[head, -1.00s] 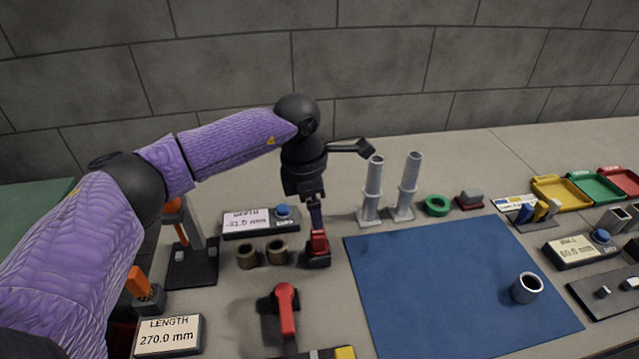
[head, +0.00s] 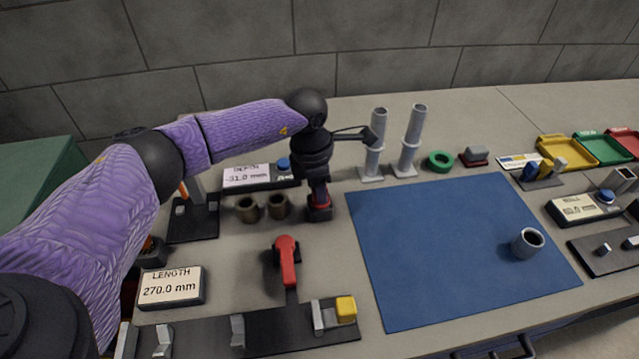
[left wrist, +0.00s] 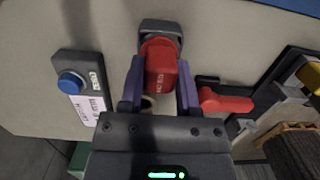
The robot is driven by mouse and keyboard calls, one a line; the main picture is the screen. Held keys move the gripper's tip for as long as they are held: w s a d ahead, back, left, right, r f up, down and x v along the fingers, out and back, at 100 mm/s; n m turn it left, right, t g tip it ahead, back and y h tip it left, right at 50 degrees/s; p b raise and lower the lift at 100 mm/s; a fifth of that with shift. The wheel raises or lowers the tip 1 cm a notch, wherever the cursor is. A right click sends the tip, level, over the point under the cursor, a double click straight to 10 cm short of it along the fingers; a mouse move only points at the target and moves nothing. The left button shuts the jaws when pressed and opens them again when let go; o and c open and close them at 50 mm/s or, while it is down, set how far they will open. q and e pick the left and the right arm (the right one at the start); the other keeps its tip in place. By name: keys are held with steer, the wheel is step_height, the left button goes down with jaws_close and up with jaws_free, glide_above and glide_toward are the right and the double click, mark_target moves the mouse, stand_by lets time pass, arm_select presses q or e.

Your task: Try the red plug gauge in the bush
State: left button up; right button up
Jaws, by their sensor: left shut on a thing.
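The red plug gauge (head: 320,213) sits in a small dark holder left of the blue mat. My left gripper (head: 319,192) points down over it and is shut on it. In the left wrist view the red gauge block (left wrist: 161,70), with small lettering, lies between the two purple fingers, and the dark holder (left wrist: 160,27) shows beyond it. The gauge's lower end is hidden. A grey hollow bush (head: 527,243) stands on the blue mat (head: 440,270), well to the right of the gripper. My right gripper is not in view.
Two brown rings (head: 247,209) stand left of the holder. A red-handled lever (head: 287,262) is in front. Two tall grey cylinders (head: 376,145), a green ring (head: 440,161) and a depth display (head: 246,176) stand behind. Most of the mat is clear.

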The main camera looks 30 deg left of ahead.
arm_select(q)
jaws_close()
steer(key=shift+r, duration=0.15)
steer(key=shift+r+p, duration=2.35)
steer(key=shift+r, duration=0.6)
steer(key=shift+d, duration=0.15)
